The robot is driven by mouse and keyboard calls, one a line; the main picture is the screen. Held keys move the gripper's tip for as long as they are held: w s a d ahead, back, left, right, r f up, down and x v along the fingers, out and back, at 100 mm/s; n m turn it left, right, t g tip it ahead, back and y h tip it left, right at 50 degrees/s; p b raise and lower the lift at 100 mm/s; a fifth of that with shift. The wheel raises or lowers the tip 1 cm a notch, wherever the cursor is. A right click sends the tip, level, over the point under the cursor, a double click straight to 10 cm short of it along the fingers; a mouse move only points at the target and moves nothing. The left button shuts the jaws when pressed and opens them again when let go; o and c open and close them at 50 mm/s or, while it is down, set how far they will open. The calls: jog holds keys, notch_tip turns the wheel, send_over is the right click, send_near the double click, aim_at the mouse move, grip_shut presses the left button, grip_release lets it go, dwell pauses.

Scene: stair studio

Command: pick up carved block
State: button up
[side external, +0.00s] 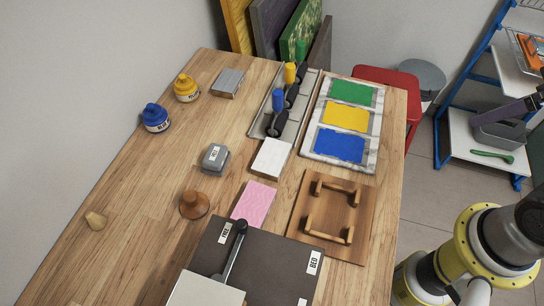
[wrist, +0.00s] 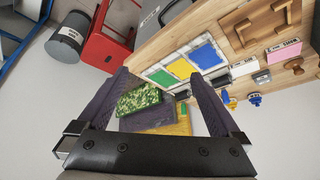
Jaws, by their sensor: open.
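A flat pink block (side external: 254,200) and a flat white block (side external: 271,158) lie near the middle of the wooden table. I cannot make out carving on either, so which one is the carved block is unclear. In the wrist view, the pink block (wrist: 284,52) and the white block (wrist: 243,67) show at the right, beyond the right finger. My gripper (wrist: 158,73) is open, with nothing between its dark fingers.
A wooden board with two handles (side external: 365,222) lies right of the pink block. The ink slab (side external: 315,153) and roller tray (side external: 262,115) are farther back. A dark board (side external: 262,262) is in front. A wooden knob (side external: 194,204) and grey block (side external: 215,158) stand left. The left table surface is mostly clear.

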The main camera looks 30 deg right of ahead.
jog(key=w+a+r+m, duration=0.2)
jog(key=w+r+m, duration=0.5)
jog(key=r, duration=0.1)
jog(key=m+g, duration=0.2)
jog(key=g, duration=0.4)
send_over(274, 152)
notch_tip(274, 152, down, 14)
jog(key=f, duration=0.1)
notch_tip(274, 152, down, 6)
jog(key=shift+s+a+f, duration=0.1)
jog(key=shift+s+f, duration=0.05)
jog(key=shift+f, duration=3.25)
jog(key=shift+c, duration=0.3)
